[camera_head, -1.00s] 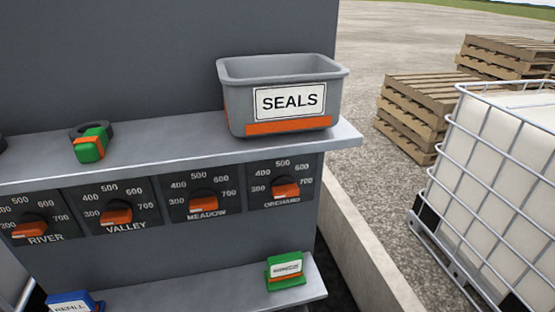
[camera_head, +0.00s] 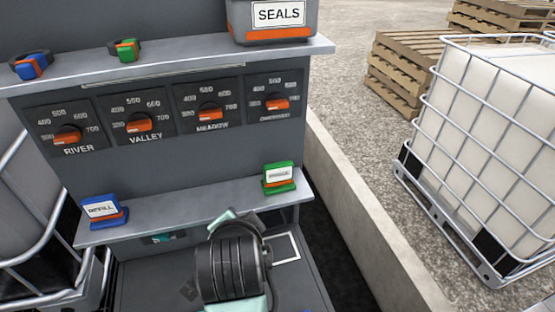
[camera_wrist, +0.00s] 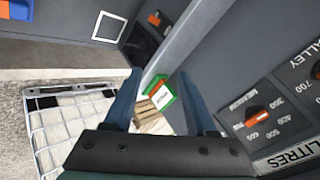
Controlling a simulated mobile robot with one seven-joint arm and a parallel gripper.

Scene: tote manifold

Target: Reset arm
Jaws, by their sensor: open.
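My gripper (camera_wrist: 160,76) shows in the wrist view with its two dark blue fingers apart and nothing held between them. A green block with a white label (camera_wrist: 162,95) appears between the fingers in that view, beyond them. In the head view this green block (camera_head: 279,178) stands at the right end of the lower shelf. My dark, ribbed arm link shows at the bottom middle of the head view, in front of the lower shelf. My fingers cannot be made out clearly there.
Below are several orange-knobbed dials (camera_head: 138,124). A blue REFILL block (camera_head: 103,211) stands on the lower shelf's left. A caged white tank (camera_head: 490,140) stands right.

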